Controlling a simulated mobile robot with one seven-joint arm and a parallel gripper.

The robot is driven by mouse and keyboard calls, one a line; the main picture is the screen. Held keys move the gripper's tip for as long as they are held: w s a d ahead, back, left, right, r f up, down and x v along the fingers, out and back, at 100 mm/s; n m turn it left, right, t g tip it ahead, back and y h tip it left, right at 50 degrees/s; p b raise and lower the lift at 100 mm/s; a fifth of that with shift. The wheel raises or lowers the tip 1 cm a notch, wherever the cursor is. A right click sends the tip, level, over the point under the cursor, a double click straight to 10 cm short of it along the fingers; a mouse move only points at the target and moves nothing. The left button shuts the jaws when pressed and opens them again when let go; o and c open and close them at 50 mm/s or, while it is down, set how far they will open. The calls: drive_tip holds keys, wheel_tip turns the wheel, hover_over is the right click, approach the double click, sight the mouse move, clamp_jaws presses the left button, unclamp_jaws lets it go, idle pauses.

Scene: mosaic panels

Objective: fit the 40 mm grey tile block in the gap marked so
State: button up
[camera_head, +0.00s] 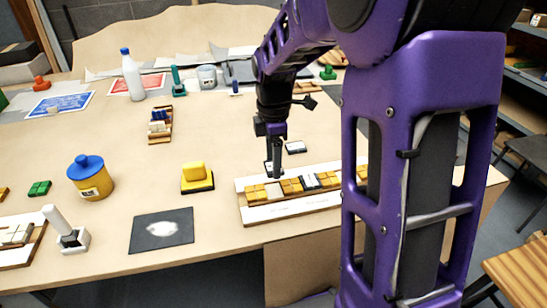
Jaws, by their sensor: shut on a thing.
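A long mosaic panel (295,210) lies at the table's front, with a row of yellow, white and dark tile blocks set along it. Printed labels on its front strip are too small to read. My gripper (273,168) points down just above the back left part of the row. It is shut on a small tile block, mostly hidden by the fingers; its colour and size are hard to tell. I cannot tell whether the block touches the panel. The gap's place is unclear. My forearm covers the panel's right part.
A small dark-edged block (296,147) lies behind the panel. A yellow block on a dark base (197,178), a black mat (161,231), a yellow pot (90,180), a white-handled stamp (66,232) and a wooden rack (160,125) stand left. Bare table lies between them.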

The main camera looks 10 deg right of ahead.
drive_tip(key=b, duration=0.3)
hover_over(274, 191)
drive_tip(key=shift+f, duration=2.4)
drive_tip(key=shift+f, duration=1.1)
drive_tip(key=o, duration=1.5)
drive_tip(key=shift+c, duration=0.2)
wheel_tip(274, 191, up, 18)
drive_tip(key=p, duration=0.3)
drive_tip(key=shift+f, duration=0.25)
